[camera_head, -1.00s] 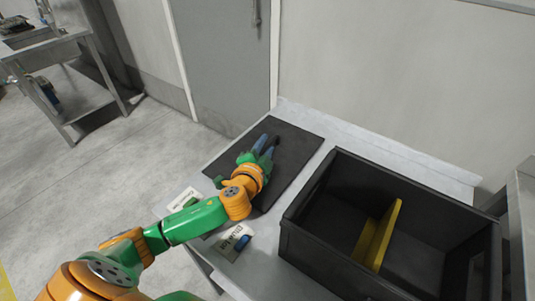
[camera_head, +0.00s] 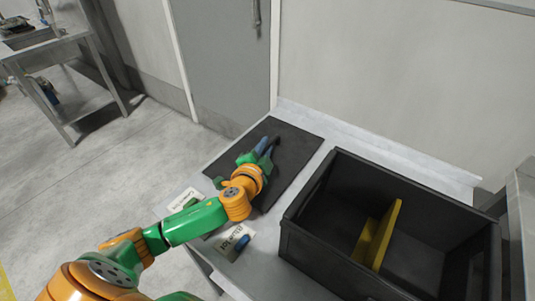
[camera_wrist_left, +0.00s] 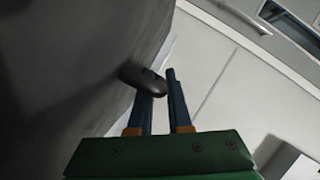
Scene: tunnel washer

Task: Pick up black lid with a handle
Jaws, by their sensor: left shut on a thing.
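My left gripper (camera_head: 265,148) reaches over a dark flat panel (camera_head: 294,146) on the pale table. Its blue fingers are shut on a dark rounded piece, which looks like the handle of the black lid (camera_wrist_left: 140,80). In the left wrist view the left gripper (camera_wrist_left: 160,74) has this piece between its fingertips, and it sticks out to the left. In the head view a small dark bit (camera_head: 276,141) of it shows at the fingertips. I cannot tell whether it is joined to the panel. My right gripper is in neither view.
A black crate (camera_head: 345,158) with a yellow divider (camera_head: 379,236) stands right of the panel. Labelled cards (camera_head: 232,238) lie near the table's front edge. A wall and a grey door (camera_head: 224,60) are behind. A metal table (camera_head: 95,95) stands far left.

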